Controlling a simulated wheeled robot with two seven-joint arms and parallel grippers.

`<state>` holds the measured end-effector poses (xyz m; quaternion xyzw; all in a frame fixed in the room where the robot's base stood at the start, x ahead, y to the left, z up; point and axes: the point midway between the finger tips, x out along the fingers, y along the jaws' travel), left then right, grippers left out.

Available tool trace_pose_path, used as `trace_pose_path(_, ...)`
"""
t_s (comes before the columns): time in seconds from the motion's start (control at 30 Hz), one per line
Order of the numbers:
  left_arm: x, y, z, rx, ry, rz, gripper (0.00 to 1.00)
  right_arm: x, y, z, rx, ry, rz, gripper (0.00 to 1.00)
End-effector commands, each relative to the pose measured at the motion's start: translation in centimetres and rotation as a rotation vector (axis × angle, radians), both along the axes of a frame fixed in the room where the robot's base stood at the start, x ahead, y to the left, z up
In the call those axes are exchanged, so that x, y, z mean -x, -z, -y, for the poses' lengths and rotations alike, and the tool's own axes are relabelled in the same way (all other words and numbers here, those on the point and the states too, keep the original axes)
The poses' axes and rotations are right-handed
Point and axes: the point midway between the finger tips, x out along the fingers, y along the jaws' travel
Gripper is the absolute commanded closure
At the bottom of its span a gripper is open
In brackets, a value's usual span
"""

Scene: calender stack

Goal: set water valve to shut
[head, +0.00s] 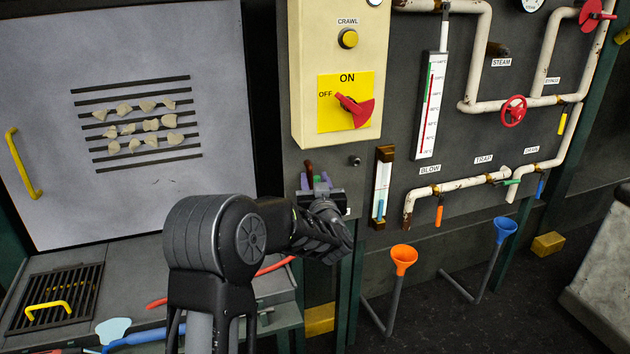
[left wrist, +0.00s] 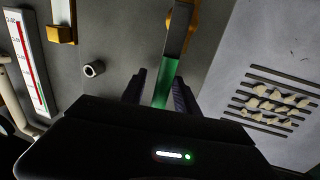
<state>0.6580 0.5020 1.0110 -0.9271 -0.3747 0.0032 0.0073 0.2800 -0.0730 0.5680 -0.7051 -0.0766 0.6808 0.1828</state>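My left gripper (head: 318,184) is at the wall panel below the cream switch box, in the middle of the head view. In the left wrist view its two dark fingers (left wrist: 158,90) stand apart, one on each side of a green-ended bar (left wrist: 165,88) with brass-coloured fittings. A gap shows beside the bar, so I see no firm grip. In the head view a small reddish-brown handle (head: 308,169) shows just above the gripper; the gripper partly hides this spot. I can read no water label, so I cannot confirm which part is the water valve. My right gripper is out of view.
A dark knob (head: 355,160) and a sight glass (head: 382,186) are right of the gripper. Farther right are pipes with a red handwheel (head: 514,110) and an orange funnel (head: 403,260). The cream box (head: 312,70) hangs above; a grey vented panel (head: 60,90) is left.

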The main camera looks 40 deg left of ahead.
Motion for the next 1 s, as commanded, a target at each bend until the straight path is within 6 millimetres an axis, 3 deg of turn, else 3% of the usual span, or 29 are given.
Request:
trace_pose_path(0.07, 0.01, -0.01, 0.01, 0.000, 0.000, 0.000, 0.64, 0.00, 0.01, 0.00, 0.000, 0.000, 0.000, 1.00)
trace_pose_path(0.5, 0.02, -0.03, 0.04, 0.000, 0.000, 0.000, 1.00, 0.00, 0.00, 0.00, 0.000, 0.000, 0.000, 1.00)
trace_pose_path(1.0, 0.02, -0.03, 0.04, 0.000, 0.000, 0.001, 1.00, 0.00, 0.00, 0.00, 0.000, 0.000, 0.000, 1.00)
